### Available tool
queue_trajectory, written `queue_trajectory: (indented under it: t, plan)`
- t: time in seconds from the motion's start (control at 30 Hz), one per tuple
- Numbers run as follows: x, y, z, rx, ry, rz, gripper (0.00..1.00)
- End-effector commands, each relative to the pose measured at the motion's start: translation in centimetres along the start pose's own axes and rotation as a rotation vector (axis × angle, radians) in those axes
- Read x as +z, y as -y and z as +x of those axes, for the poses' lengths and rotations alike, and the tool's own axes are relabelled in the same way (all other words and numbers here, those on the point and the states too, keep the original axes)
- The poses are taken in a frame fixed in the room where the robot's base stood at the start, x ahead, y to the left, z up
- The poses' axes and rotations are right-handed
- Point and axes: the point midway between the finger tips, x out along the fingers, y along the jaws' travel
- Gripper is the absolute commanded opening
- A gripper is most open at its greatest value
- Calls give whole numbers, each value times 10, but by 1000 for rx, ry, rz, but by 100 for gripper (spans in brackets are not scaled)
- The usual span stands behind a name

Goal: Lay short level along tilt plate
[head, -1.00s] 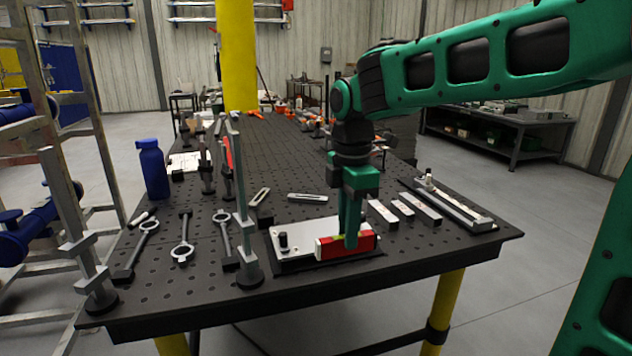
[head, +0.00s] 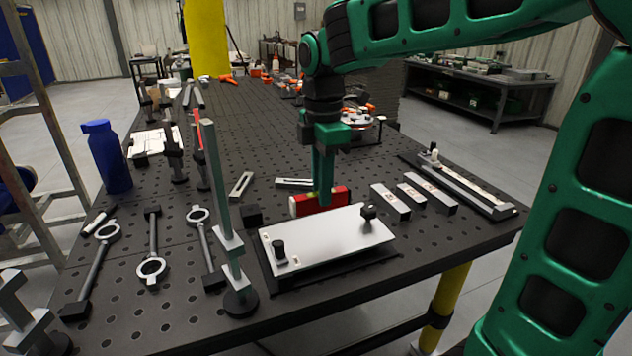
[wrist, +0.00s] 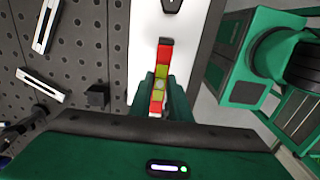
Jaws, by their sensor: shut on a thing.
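In the head view the level shows at the plate's far edge. In the wrist view it overlaps the plate (wrist: 190,50). I cannot tell whether they touch.
Pale blocks (head: 412,196) lie right of the plate, near a long rail fixture (head: 465,190). A grey clamp post (head: 222,200) stands close to the plate's left. Ring-ended tools (head: 152,250) and a blue bottle (head: 107,157) are farther left.

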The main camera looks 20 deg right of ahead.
Motion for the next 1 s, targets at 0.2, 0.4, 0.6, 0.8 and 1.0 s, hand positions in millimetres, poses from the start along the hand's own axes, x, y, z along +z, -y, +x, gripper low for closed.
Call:
queue_trajectory:
  t: [0.2,0.4,0.6,0.8,1.0]
  plan:
    - [0,1,16,-2,0,0,0]
    - [0,0,32,-2,0,0,0]
    - [-1,0,31,-1,0,-1,0]
    - [-1,1,34,-1,0,-3,0]
    - [-1,2,39,0,0,-3,0]
